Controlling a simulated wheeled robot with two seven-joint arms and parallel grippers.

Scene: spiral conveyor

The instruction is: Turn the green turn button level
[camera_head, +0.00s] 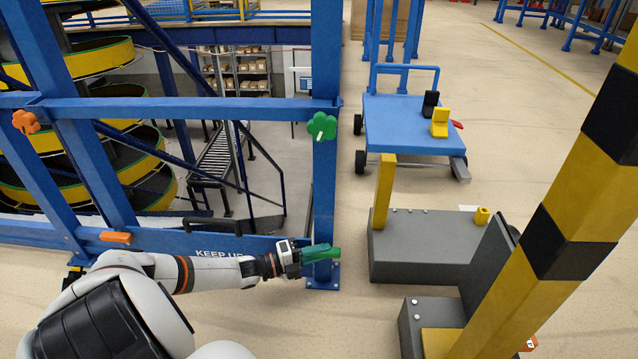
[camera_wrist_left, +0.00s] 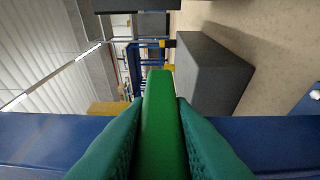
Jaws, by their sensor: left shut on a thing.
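The green turn button (camera_head: 328,253) is a bar low on the blue upright post at the frame's right end. It looks close to level in the head view, though the fingers partly hide it and its exact angle is hard to tell. In the left wrist view the green bar (camera_wrist_left: 162,125) stands between two teal fingers. My left gripper (camera_head: 308,254) is shut on it, with a finger against each side. My right gripper is not in view.
A clover-shaped green knob (camera_head: 322,126) sits higher on the same post. An orange knob (camera_head: 25,121) and an orange bar (camera_head: 116,237) are at the left. A grey block (camera_head: 420,252) and a striped post (camera_head: 570,220) stand right. A blue cart (camera_head: 405,125) is behind.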

